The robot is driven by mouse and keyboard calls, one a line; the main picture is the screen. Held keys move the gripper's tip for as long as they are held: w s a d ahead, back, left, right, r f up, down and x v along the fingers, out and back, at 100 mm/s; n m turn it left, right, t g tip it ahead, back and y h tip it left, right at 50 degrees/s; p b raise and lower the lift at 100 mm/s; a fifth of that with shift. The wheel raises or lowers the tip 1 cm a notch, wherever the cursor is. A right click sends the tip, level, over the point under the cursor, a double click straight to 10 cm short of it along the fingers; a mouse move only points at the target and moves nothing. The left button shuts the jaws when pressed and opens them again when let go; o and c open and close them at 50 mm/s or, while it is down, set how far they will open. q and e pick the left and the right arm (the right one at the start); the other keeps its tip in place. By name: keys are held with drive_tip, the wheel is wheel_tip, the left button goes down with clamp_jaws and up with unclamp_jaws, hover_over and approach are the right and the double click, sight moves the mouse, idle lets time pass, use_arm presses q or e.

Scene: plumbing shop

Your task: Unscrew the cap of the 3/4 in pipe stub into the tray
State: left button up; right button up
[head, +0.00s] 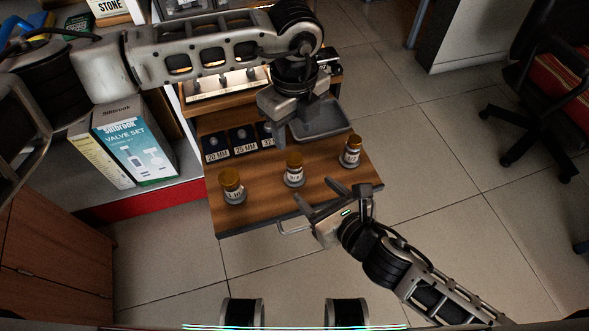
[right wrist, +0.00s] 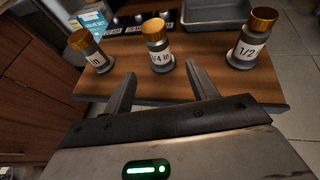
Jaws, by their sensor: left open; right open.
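Three grey pipe stubs with brass-coloured caps stand upright in a row on the wooden bench (head: 222,222). The middle stub (right wrist: 160,62) is labelled 3/4 in, and its cap (right wrist: 154,29) sits on top; the same stub shows in the head view (head: 294,177). My right gripper (head: 313,189) is open and empty, just in front of this stub. In the right wrist view its fingers (right wrist: 160,74) point towards the stub, one to each side, short of it. My left gripper (head: 292,130) is open above the grey tray (head: 335,132), partly hiding it.
The 1/2 stub (right wrist: 246,50) stands to the right, and another stub (right wrist: 93,56), its label only partly readable, to the left. Labelled dark bins (head: 243,138) stand behind them. A valve set box (head: 137,143) is left of the bench. Open floor lies in front and right.

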sight(291, 168)
drive_tip(key=x, duration=1.1)
drive_tip(key=shift+w+a, duration=0.1)
drive_tip(key=shift+w, duration=0.1)
clamp_jaws()
